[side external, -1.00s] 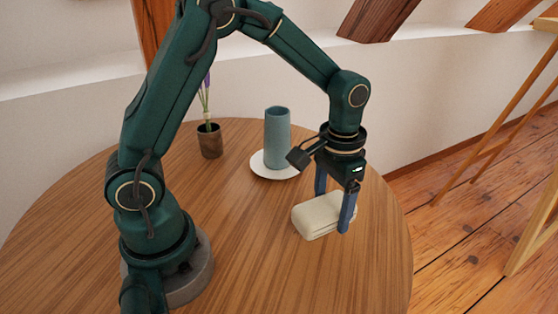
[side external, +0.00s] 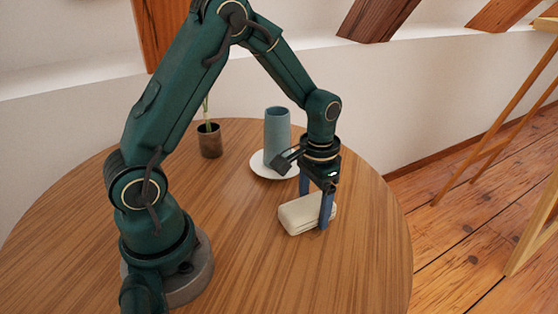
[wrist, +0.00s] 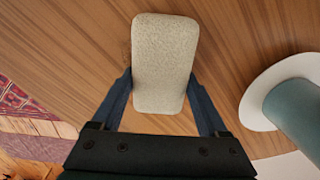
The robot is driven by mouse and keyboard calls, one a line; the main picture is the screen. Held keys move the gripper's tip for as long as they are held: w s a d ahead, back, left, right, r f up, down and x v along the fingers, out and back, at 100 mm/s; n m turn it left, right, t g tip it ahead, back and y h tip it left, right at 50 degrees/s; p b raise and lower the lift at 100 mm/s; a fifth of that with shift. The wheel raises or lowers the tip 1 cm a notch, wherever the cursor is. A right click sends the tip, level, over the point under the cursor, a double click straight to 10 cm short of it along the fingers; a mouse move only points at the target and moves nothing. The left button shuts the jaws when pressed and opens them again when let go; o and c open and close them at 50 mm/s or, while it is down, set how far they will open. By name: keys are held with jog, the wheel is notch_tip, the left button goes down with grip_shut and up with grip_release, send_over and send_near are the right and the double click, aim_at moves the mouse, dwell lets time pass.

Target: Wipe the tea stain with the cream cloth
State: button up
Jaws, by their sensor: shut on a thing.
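The cream cloth (side external: 297,214) is a folded, padded block lying on the round wooden table. It also shows in the wrist view (wrist: 165,45), upright in the picture and between the fingers. My gripper (side external: 314,208) points down with its blue fingers on either side of the cloth. In the wrist view my gripper (wrist: 160,82) is shut on the cloth's near part. The cloth appears to rest on or very close to the tabletop.
A teal cylinder (side external: 278,137) stands on a white saucer (side external: 260,168) just behind the cloth; both show at the wrist view's right. A potted plant (side external: 209,141) stands further back left. The table (side external: 345,270) is bare in front and to the right, ending at a rounded edge.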

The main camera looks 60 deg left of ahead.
aim_at(327, 235)
jog(key=shift+a, duration=0.85)
jog(key=shift+d, duration=3.6)
notch_tip(327, 235, up, 8)
jog(key=shift+a, duration=0.15)
